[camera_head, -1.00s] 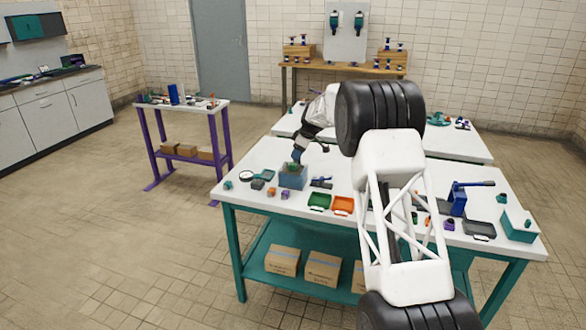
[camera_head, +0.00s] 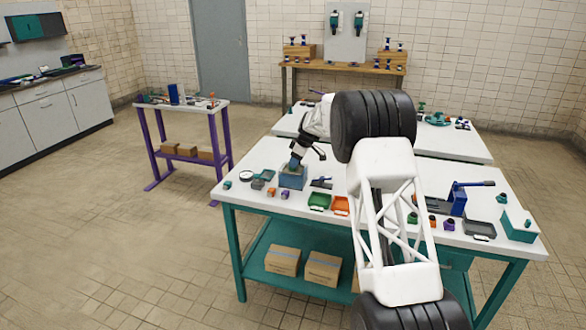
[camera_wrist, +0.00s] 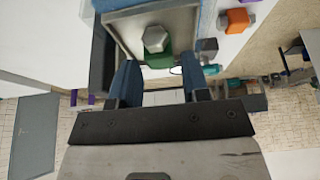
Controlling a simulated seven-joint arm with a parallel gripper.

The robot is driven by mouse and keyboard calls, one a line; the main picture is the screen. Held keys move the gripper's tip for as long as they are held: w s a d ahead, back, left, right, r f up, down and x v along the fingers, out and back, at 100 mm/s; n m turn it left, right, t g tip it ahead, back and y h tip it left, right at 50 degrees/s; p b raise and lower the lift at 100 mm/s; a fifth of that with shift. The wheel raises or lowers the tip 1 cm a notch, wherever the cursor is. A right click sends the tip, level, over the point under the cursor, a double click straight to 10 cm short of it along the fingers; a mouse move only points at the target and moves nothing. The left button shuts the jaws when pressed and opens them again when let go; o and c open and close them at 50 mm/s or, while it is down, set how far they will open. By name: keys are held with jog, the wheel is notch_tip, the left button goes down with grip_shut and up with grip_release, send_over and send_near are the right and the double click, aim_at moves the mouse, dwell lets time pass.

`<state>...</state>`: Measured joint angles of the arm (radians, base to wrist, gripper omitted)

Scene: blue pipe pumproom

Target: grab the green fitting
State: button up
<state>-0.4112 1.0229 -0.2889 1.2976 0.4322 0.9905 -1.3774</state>
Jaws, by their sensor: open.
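The green fitting (camera_wrist: 157,61) shows in the wrist view with a pale hexagonal top, at the open blue-grey box (camera_wrist: 103,62). My gripper (camera_wrist: 158,68) is open, with one finger on either side of the fitting's green part. I cannot tell whether the fingers touch it. In the head view my gripper (camera_head: 294,163) is at the top of the box (camera_head: 292,181), on the left of the near table. There the fitting is hidden or too small to make out.
A green tray (camera_head: 319,201) and an orange tray (camera_head: 341,205) lie right of the box. Small orange and purple parts lie in front of it. A round white-faced gauge (camera_head: 246,176) is to its left. A blue vise-like tool (camera_head: 458,200) stands at the right.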

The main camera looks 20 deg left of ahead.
jog(key=shift+x, duration=0.8)
jog(key=shift+c, duration=0.3)
grip_shut()
jog(key=shift+r, duration=1.65)
jog(key=shift+s+r, duration=0.15)
jog(key=shift+s, duration=0.05)
jog(key=s+d, duration=0.3)
jog(key=s, duration=0.4)
jog(key=s+d+r, duration=0.1)
jog(key=s+d, duration=0.3)
jog(key=s, duration=0.3)
jog(key=shift+r, duration=0.2)
